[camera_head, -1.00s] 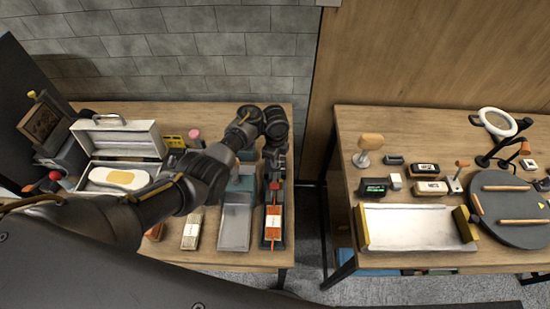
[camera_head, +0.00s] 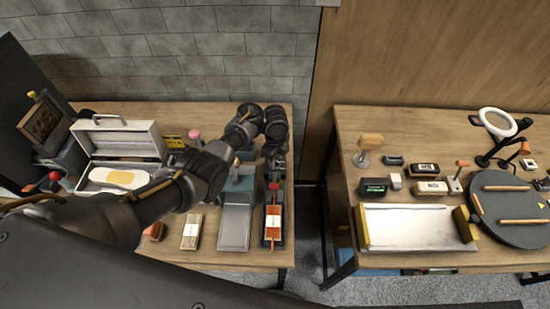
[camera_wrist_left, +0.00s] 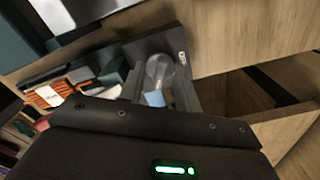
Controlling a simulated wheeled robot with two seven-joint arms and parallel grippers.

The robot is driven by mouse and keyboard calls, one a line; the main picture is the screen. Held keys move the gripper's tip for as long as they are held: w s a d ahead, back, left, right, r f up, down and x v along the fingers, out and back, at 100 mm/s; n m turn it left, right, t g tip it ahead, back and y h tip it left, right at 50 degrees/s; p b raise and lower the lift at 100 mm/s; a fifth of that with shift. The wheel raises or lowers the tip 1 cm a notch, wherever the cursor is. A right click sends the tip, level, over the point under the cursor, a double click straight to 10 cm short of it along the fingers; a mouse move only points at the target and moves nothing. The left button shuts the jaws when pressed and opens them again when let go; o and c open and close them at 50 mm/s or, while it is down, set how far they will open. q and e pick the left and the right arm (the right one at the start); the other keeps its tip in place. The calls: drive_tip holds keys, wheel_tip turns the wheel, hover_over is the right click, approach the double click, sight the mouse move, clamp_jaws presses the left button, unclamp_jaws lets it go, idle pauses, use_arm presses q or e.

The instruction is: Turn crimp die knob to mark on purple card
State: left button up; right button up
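My left arm reaches over the left table in the head view. My left gripper (camera_head: 275,172) points down just behind a dark stand with a red knob (camera_head: 273,186) and an orange strip with a white label (camera_head: 273,222). In the left wrist view its two fingers (camera_wrist_left: 160,88) are apart. A clear rounded piece and a light-blue piece (camera_wrist_left: 155,98) show between them; contact is unclear. The orange strip (camera_wrist_left: 48,94) shows at the left there. I cannot identify the crimp die knob, its mark or a purple card for certain. My right gripper is out of view.
A grey tray (camera_head: 235,228) and a banded bundle (camera_head: 192,231) lie left of the stand. An open white case (camera_head: 120,140) stands farther left. A gap separates this table from the right table, which holds a white tray (camera_head: 415,225) and dark turntable (camera_head: 515,215).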

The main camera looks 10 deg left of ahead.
sight(276, 161)
use_arm(q)
wheel_tip(276, 161, up, 8)
drive_tip(key=shift+d+f, duration=0.1)
drive_tip(key=shift+d, duration=0.05)
drive_tip(key=shift+r, duration=1.5)
drive_tip(key=shift+a, duration=0.2)
